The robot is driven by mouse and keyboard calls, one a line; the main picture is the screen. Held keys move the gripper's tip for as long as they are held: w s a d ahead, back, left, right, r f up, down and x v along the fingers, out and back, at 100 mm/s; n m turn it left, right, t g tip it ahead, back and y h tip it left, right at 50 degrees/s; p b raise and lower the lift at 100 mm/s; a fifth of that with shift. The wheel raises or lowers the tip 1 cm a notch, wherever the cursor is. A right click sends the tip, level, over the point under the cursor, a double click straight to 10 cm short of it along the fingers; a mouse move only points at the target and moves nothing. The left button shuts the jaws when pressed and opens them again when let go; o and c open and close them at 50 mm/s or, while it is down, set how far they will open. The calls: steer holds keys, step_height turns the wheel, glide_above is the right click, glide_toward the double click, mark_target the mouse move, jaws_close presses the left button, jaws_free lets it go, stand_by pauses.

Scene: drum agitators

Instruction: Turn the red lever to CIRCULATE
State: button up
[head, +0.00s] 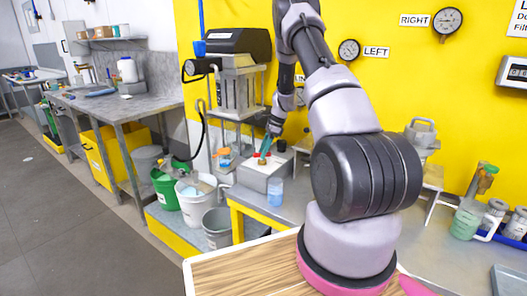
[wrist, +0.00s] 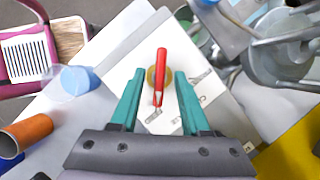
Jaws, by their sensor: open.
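The red lever (wrist: 161,66) is in the wrist view, on a round brass hub (wrist: 151,80) on the pale top of a box (wrist: 112,62). It lies nearly along the picture's vertical. My gripper (wrist: 160,74) is open, with one teal finger on each side of the lever and a gap on both sides. I cannot tell whether the fingertips reach down to the lever's height. Printed marks (wrist: 198,99) beside the hub are too small to read. In the head view my gripper (head: 272,130) points down above the box (head: 258,178), and the lever there is tiny.
A clear cup with blue liquid (head: 275,192) stands close by the box. A pump stand (head: 238,88) rises behind it. Buckets (head: 194,205) stand at the lower left. Beakers and jars (head: 468,218) stand on the bench at right. Gauges (head: 447,20) hang on the yellow wall.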

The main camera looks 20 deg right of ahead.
jaws_close()
steer(key=shift+n, duration=0.3)
steer(key=n+g, duration=0.2)
steer(key=n, duration=0.2)
steer(key=shift+w, duration=0.2)
steer(key=shift+n+g+h, duration=0.3)
steer(key=shift+n+g, duration=0.4)
steer(key=shift+n, duration=1.3)
jaws_free()
